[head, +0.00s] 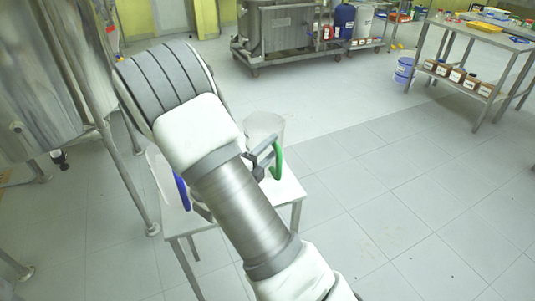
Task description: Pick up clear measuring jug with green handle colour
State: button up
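The clear measuring jug (263,126) with a green handle (277,161) stands upright on a small white table (287,190). My gripper (268,156) is right beside the green handle, on its left. Its two dark fingers look spread apart. I cannot tell whether they touch the handle or reach around it. My arm crosses in front and hides the gripper's base and much of the table.
A second clear jug (160,176) with a blue handle (182,190) stands at the table's left end, partly behind my arm. A steel vessel (45,75) with legs stands close on the left. The floor to the right is free.

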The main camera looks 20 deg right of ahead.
grip_shut()
dwell(1.2)
